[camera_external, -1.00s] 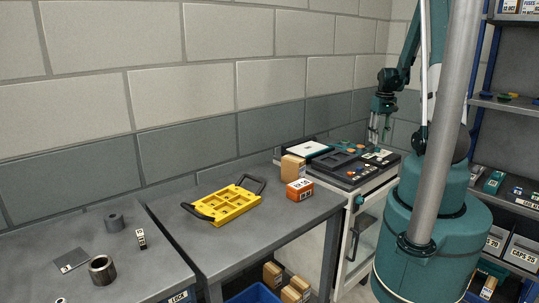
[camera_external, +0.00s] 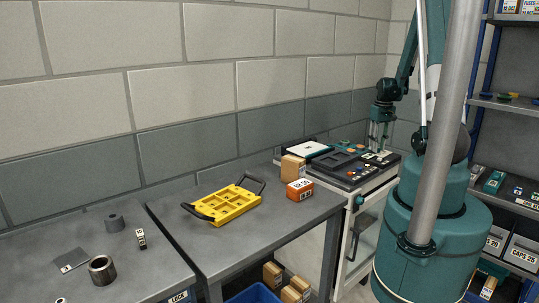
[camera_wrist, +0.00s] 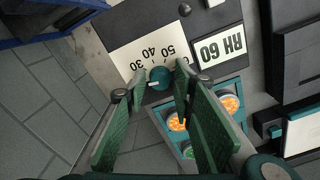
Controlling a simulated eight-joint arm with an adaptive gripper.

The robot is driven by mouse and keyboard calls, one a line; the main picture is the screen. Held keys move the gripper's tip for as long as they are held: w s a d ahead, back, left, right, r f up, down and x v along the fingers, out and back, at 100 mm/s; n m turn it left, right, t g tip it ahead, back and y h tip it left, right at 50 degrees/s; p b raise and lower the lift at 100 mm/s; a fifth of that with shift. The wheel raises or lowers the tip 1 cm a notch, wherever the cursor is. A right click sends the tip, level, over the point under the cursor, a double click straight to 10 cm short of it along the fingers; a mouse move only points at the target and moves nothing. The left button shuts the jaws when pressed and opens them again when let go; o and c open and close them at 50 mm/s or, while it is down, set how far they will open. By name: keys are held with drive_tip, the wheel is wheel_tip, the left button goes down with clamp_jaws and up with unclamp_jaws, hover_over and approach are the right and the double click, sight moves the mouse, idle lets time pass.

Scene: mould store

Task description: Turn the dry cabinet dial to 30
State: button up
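The dry cabinet dial is a small round teal knob (camera_wrist: 160,78) with a white mark, seen in the wrist view. The mark shows toward the knob's left side; its exact reading cannot be told. A white scale plate (camera_wrist: 146,50) above it shows 30, 40, 50 and part of a 6, upside down. My gripper (camera_wrist: 161,72) is open, its green fingertips on either side of the knob with small gaps visible. In the external view my gripper (camera_external: 377,140) points down over the cabinet top (camera_external: 352,168); the knob is too small to tell there.
Orange and green lamps (camera_wrist: 229,103) sit under and beside my right finger. A wooden block (camera_external: 293,168) and an orange box (camera_external: 300,190) stand by the cabinet's left edge. A yellow frame (camera_external: 228,205) lies on the bench.

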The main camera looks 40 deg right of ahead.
drive_tip(key=c, duration=0.6)
drive_tip(key=shift+o, duration=0.2)
drive_tip(key=shift+f+m+b, duration=0.1)
drive_tip(key=shift+m+b, duration=0.35)
drive_tip(key=shift+m, duration=0.05)
drive_tip(key=m+b, duration=0.2)
drive_tip(key=shift+m, duration=0.3)
drive_tip(key=shift+m+b, duration=1)
drive_tip(key=shift+m, duration=1.2)
drive_tip(key=o, duration=0.9)
